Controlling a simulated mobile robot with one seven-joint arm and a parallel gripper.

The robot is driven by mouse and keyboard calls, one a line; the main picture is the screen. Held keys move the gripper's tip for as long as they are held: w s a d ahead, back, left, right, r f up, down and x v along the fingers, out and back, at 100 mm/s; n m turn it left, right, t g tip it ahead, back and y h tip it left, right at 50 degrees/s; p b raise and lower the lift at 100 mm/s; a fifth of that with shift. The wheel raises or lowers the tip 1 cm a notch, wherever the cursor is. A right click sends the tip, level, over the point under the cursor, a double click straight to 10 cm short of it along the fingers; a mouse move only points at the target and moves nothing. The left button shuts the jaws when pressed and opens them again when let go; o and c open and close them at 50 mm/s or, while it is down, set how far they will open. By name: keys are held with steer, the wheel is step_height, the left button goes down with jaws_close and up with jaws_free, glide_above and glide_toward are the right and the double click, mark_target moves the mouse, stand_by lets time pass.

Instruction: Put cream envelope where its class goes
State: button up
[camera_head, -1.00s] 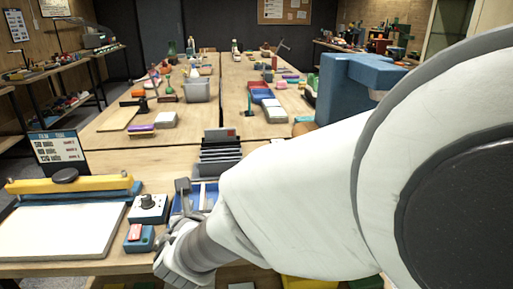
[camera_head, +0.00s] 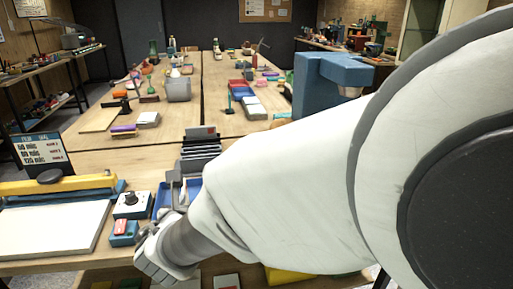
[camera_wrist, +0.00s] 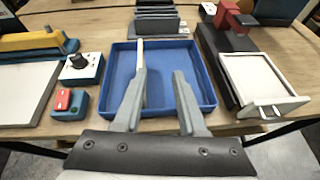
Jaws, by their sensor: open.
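My gripper (camera_wrist: 160,85) is open over a blue tray (camera_wrist: 208,98), its two fingers apart and pointing to the far side. A thin pale strip (camera_wrist: 141,58) shows beside the left finger; I cannot tell whether it is the cream envelope seen edge-on or part of the finger. No other cream envelope is clearly visible. In the head view the blue tray (camera_head: 162,198) is partly hidden by my arm. A dark rack with several slots (camera_head: 199,150) stands just behind the tray, and its near slots also show in the wrist view (camera_wrist: 157,26).
Left of the tray are a dial box (camera_wrist: 81,67), a red-button box (camera_wrist: 67,103) and a laminator-like machine (camera_head: 55,185). Right of it is a dark device with a white plate (camera_wrist: 262,78). A price sign (camera_head: 40,148) stands at the left. Cluttered tables lie beyond.

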steer(key=s+d+r+m+g+h, duration=0.2)
steer(key=d+m+h, duration=0.1)
steer(key=d+m, duration=0.75)
steer(key=s+d+r+m+g+h, duration=0.15)
steer(key=d+m+h, duration=0.4)
steer(key=d, duration=0.85)
steer(key=s+d+m+g+y, duration=0.4)
steer(key=s+m+y, duration=0.3)
steer(key=s+m, duration=0.7)
steer(key=m, duration=0.6)
steer(key=shift+d+m, duration=0.2)
steer(key=shift+m, duration=0.1)
step_height(320, 180, up, 16)
steer(key=p, duration=1.5)
steer(key=shift+f+p, duration=0.15)
steer(key=shift+p, duration=0.25)
